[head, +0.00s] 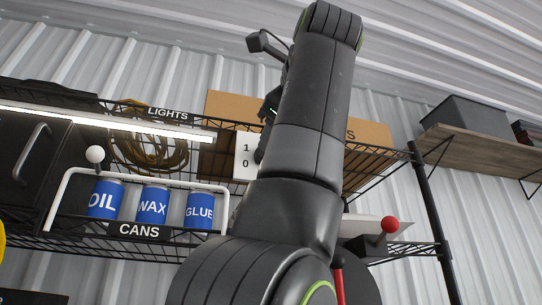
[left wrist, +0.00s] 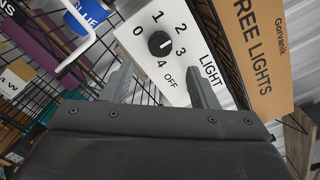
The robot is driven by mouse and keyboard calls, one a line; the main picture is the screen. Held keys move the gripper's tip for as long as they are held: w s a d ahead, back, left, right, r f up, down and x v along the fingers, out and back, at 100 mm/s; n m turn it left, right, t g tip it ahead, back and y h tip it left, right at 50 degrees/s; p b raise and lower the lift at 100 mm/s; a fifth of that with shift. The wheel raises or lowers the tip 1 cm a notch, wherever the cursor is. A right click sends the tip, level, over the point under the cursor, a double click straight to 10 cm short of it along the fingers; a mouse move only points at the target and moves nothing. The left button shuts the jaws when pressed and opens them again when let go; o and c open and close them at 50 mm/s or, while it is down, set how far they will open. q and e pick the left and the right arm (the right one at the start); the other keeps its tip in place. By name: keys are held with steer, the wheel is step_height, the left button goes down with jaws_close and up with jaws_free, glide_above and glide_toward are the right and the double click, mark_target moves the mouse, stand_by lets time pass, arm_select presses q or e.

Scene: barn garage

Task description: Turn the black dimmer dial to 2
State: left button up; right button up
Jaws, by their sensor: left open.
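The black dimmer dial (left wrist: 160,44) is a round knob on a white panel in the left wrist view, ringed by the numbers 0 to 4, with OFF below the 4. A small white mark shows on the knob, but I cannot tell which number it points at. In the head view only the white panel's left part (head: 246,165) shows, with 1 and 0; my arm hides the dial. My left gripper (left wrist: 160,88) is open, its fingers apart on either side of the panel's lower part, near but not around the dial. My right gripper is not in view.
A lit bar light (head: 110,122) runs along the shelf. A cardboard box (left wrist: 262,50) stands beside the panel. A red-knobbed lever (head: 390,225) is at the right.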

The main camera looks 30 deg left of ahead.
arm_select(q)
steer(key=v, duration=1)
steer(key=shift+s+d, duration=0.15)
steer(key=shift+s, duration=0.05)
